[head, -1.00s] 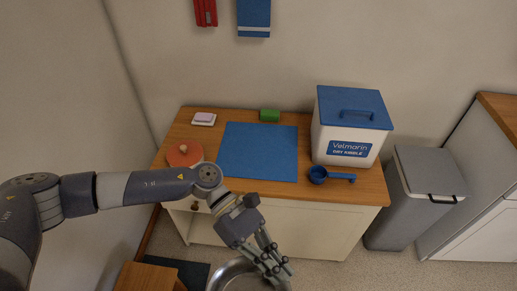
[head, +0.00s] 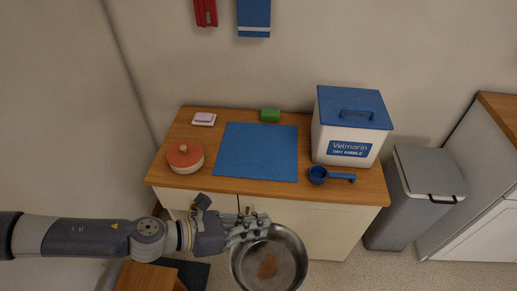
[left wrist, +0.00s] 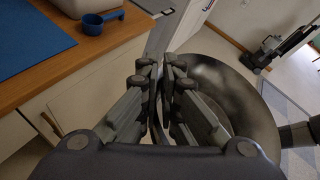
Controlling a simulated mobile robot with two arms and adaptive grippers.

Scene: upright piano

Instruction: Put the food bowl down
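The food bowl (head: 290,252) is a round steel bowl with a small patch of brown food in it. It is in the air in front of the counter, low in the head view. My left gripper (head: 262,226) is at its left upper rim, with its fingers closed together there. In the left wrist view the fingers (left wrist: 167,68) are nearly together at the rim, and the bowl (left wrist: 240,105) extends to the right. A flat blue mat (head: 257,152) lies bare on the wooden counter (head: 222,188). My right gripper is not in view.
On the counter, a white kibble bin (head: 347,149) with a blue lid and a blue scoop (head: 318,175) stand right of the mat. A red-lidded pot (head: 186,158) is left, a green block (head: 270,115) behind. A grey trash bin (head: 425,180) stands right of the counter.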

